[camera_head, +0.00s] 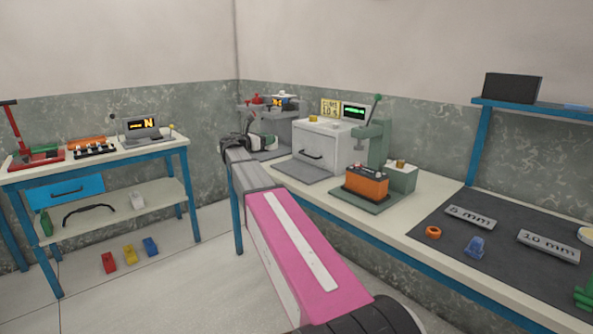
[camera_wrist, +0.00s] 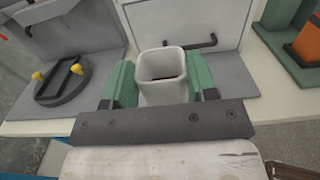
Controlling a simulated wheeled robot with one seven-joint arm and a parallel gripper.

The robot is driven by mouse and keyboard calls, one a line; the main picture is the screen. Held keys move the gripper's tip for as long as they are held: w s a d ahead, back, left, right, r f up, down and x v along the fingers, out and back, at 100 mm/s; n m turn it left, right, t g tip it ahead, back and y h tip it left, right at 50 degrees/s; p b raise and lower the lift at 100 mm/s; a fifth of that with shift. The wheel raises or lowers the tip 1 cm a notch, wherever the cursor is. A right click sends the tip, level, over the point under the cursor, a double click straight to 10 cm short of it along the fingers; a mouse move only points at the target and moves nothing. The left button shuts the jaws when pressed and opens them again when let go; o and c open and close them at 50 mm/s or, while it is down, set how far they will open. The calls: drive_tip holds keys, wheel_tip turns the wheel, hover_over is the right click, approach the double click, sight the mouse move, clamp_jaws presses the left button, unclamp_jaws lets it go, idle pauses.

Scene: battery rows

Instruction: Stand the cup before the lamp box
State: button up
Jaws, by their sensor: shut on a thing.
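The cup (camera_wrist: 163,88) is a white, square-mouthed vessel with a dark inside, and its open top shows in the wrist view. My gripper (camera_wrist: 160,90) is shut on it, with one green finger on each side. The lamp box is most likely the white box with a dark handle and a grey plate in front, seen in the head view (camera_head: 316,143) and at the top of the wrist view (camera_wrist: 198,18). The cup is in front of this box, near the grey plate. I cannot tell whether its base touches anything. In the head view my arm partly hides the gripper.
A grey station with a round dark fixture and yellow knobs (camera_wrist: 62,82) stands left of the cup. A green press (camera_head: 372,150) with an orange block (camera_head: 366,183) stands right of the box. A dark mat (camera_head: 500,225) lies farther right.

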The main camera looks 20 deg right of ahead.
drive_tip(key=d+f, duration=0.2)
drive_tip(key=d, duration=0.1)
drive_tip(key=s+d+f, duration=0.1)
drive_tip(key=d+f, duration=0.1)
drive_tip(key=d, duration=0.2)
drive_tip(key=d+f, duration=0.2)
drive_tip(key=d, duration=0.2)
drive_tip(key=shift+s+d+f, duration=0.15)
drive_tip(key=shift+s+f, duration=0.1)
drive_tip(key=shift+f, duration=2.1)
drive_tip(key=shift+f, duration=0.1)
drive_tip(key=o, duration=0.9)
drive_tip(key=v, duration=1.2)
